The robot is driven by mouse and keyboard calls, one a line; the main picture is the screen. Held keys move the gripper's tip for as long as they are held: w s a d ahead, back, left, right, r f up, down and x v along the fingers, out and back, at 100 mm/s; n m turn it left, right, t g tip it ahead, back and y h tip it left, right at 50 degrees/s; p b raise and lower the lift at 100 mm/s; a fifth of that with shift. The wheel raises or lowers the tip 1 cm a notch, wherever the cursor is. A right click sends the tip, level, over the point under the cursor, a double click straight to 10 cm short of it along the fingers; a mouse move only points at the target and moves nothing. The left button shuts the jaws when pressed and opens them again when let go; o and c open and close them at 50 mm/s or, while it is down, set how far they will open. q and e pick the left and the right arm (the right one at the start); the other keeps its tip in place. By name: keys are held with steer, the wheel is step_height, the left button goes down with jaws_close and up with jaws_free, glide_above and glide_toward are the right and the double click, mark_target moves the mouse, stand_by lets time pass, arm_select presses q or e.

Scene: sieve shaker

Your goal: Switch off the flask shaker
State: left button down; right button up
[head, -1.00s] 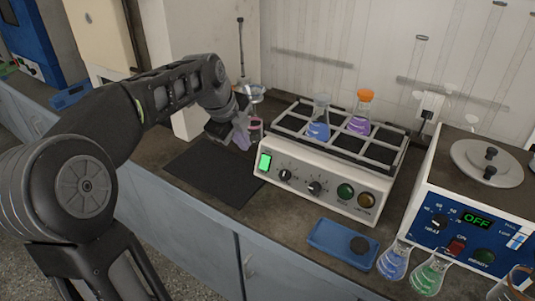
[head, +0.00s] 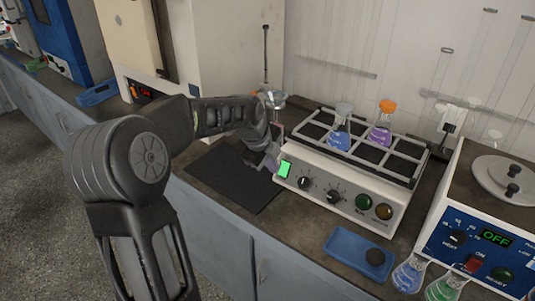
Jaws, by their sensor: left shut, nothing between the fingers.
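The flask shaker (head: 345,207) stands on the bench against the wall, with a cream front panel and a grey rack on top. Its rocker switch (head: 285,169) glows green at the left end of the front panel. A flask of blue liquid (head: 340,141) and an orange-capped flask of purple liquid (head: 381,135) sit in the rack. My left gripper (head: 271,163) is shut and empty, just left of the green switch. Whether its fingertips touch the switch or panel I cannot tell. My right gripper is not in view.
A dark mat (head: 232,183) lies under my left arm. A blue tray (head: 347,252) with a dark round piece lies in front of the shaker. At right stands a blue-fronted unit (head: 452,257) reading OFF, with flasks before it. A metal stand (head: 267,65) rises behind my gripper.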

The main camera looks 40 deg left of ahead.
mark_target(282, 174)
arm_select(q)
steer(key=shift+w+f+p, duration=0.35)
steer(key=shift+w+f, duration=1.2)
steer(key=shift+w, duration=0.1)
steer(key=f+t+b, duration=0.1)
steer(key=b, duration=0.4)
steer(key=shift+f, duration=0.3)
steer(key=shift+s+r+b, duration=0.1)
steer(key=shift+r+b, duration=0.05)
steer(key=shift+b, duration=0.2)
steer(key=shift+r+p, duration=0.1)
steer(key=shift+p, duration=0.2)
steer(key=shift+r, duration=0.1)
steer(key=shift+w+r+p, duration=0.2)
steer(key=shift+r+p, duration=0.2)
steer(key=shift+r, duration=0.35)
